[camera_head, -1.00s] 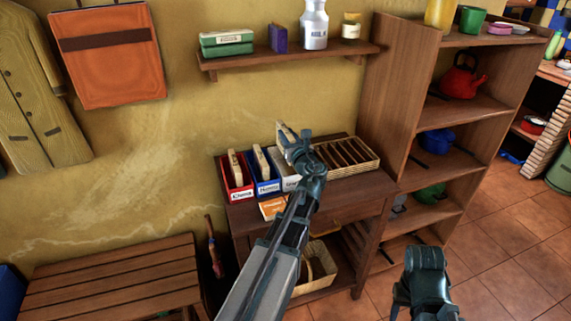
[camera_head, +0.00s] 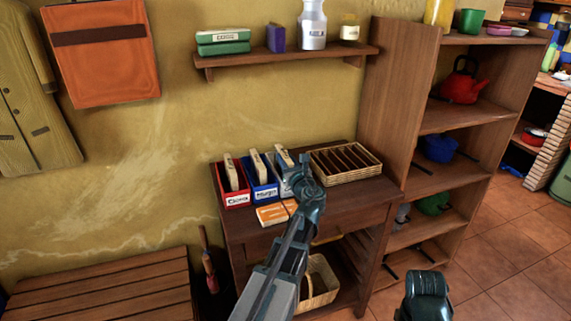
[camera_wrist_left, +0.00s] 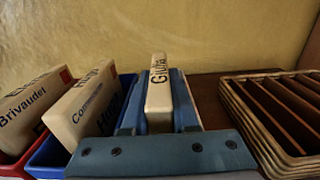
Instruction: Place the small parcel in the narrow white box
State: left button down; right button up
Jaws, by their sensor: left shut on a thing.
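My left gripper (camera_head: 284,160) is shut on the small parcel, a slim cream block. In the left wrist view the parcel (camera_wrist_left: 158,92) stands upright between my blue fingers, with dark lettering that seems to read "Giulia". In the head view the gripper is low, at the third place in the row of letter boxes, right of the blue one. The narrow white box there is hidden behind my gripper and wrist, so I cannot tell how deep the parcel sits in it. Of my right arm only a dark link shows at the bottom; its fingers are out of sight.
A red box (camera_head: 237,200) and a blue box (camera_head: 265,190) hold similar blocks, left of my gripper. A slatted wicker tray (camera_head: 345,163) is close on the right. An orange-and-white packet (camera_head: 272,215) lies in front. A tall shelf unit (camera_head: 390,100) rises at right.

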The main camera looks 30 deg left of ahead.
pick_arm(q)
jog(key=shift+f, duration=0.2)
jog(key=c, duration=0.7)
grip_release()
jog(key=shift+r, duration=0.1)
jog(key=shift+r, duration=0.1)
jog(key=shift+s+d+r, duration=0.1)
jog(key=shift+s+d, duration=0.05)
jog(key=shift+d, duration=0.05)
jog(key=v, duration=1.1)
jog(key=shift+s+d, duration=0.2)
jog(key=shift+s, duration=0.05)
